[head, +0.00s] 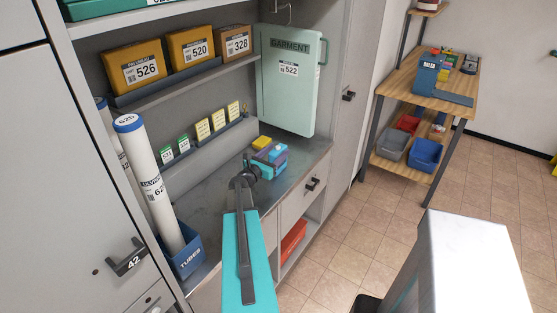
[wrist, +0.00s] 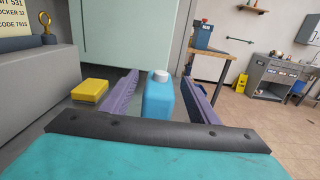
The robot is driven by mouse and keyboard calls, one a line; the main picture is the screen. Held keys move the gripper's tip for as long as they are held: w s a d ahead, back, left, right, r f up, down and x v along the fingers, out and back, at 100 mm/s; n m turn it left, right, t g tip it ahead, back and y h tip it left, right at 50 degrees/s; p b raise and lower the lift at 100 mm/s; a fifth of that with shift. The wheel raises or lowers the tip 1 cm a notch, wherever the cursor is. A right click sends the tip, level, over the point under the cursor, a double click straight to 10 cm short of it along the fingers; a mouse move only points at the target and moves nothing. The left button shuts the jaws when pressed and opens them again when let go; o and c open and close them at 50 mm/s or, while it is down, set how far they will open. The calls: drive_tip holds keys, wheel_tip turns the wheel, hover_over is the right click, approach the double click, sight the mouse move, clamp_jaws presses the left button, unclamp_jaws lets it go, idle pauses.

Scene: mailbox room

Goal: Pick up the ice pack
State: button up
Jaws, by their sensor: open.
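A light-blue, bottle-like pack with a white cap (wrist: 160,100) looks like the ice pack. It stands between the two purple fingers of my gripper (wrist: 163,80) in the wrist view, with the right finger very close beside it. I cannot tell whether either finger touches it. My gripper is open. In the head view my gripper (head: 266,161) is low over the locker's grey counter (head: 222,185), and the blue pack (head: 279,151) shows partly behind it. The pack's lower part is hidden by the gripper body in the wrist view.
A yellow block (wrist: 90,91) lies just left of the left finger. A pale green garment case (head: 288,85) stands behind the pack. A row of small tags (head: 203,130) and a blue tube holder (head: 184,258) are to the left. Boxes sit on the shelf above.

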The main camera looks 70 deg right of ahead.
sight(283, 145)
drive_tip(key=shift+d, duration=0.1)
idle(0.3)
drive_tip(key=shift+p+x, duration=1.15)
drive_tip(key=shift+x, duration=0.4)
drive_tip(key=shift+p+x, duration=0.4)
drive_tip(key=shift+x, duration=0.65)
drive_tip(key=shift+c, duration=0.2)
drive_tip(key=shift+w+r, duration=0.1)
clamp_jaws()
